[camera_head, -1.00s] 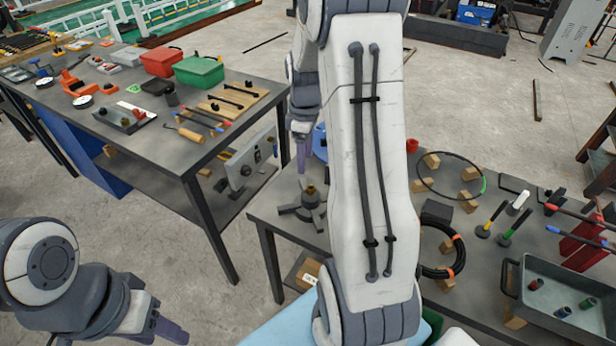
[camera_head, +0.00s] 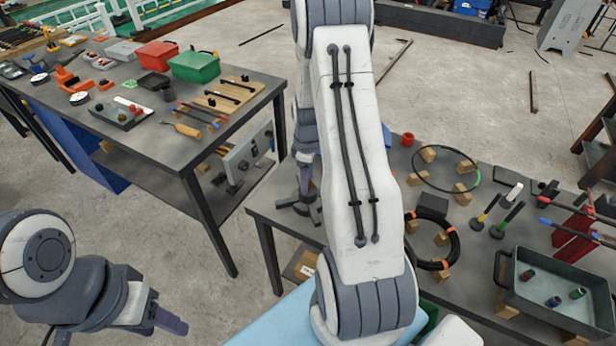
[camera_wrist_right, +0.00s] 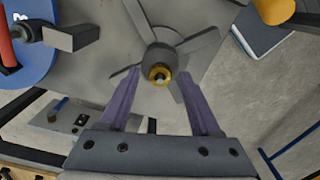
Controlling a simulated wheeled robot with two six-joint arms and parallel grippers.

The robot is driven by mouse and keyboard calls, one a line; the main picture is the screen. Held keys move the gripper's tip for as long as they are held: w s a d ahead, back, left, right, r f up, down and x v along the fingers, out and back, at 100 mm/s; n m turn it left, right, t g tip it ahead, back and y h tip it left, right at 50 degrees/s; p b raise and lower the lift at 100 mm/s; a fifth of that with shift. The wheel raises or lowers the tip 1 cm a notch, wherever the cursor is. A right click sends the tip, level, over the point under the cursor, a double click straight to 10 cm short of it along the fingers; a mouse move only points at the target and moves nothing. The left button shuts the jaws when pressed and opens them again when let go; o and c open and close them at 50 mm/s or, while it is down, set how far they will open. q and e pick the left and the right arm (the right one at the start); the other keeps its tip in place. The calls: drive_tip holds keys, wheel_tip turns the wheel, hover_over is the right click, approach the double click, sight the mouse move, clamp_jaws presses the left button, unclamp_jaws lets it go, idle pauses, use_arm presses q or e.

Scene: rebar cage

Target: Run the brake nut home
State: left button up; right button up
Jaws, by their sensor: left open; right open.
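The brass-coloured brake nut (camera_wrist_right: 160,74) sits on the hub of a dark stand with flat radiating arms (camera_wrist_right: 202,42). In the right wrist view my right gripper (camera_wrist_right: 159,72) is open, with one purple finger on each side of the nut and visible gaps between. In the head view the right gripper (camera_head: 306,180) points down over the stand (camera_head: 287,203), partly behind my right arm, and the nut is hidden. My left gripper (camera_head: 178,326) is open and empty at the lower left, away from the tables.
The stand is on the right table, near its left corner. A ringed cable (camera_head: 410,245), a grey tray (camera_head: 550,312) and hand tools lie to the right. A second table (camera_head: 235,130) with a green box (camera_head: 198,67) stands at left. Bare floor separates the tables.

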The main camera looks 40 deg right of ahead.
clamp_jaws()
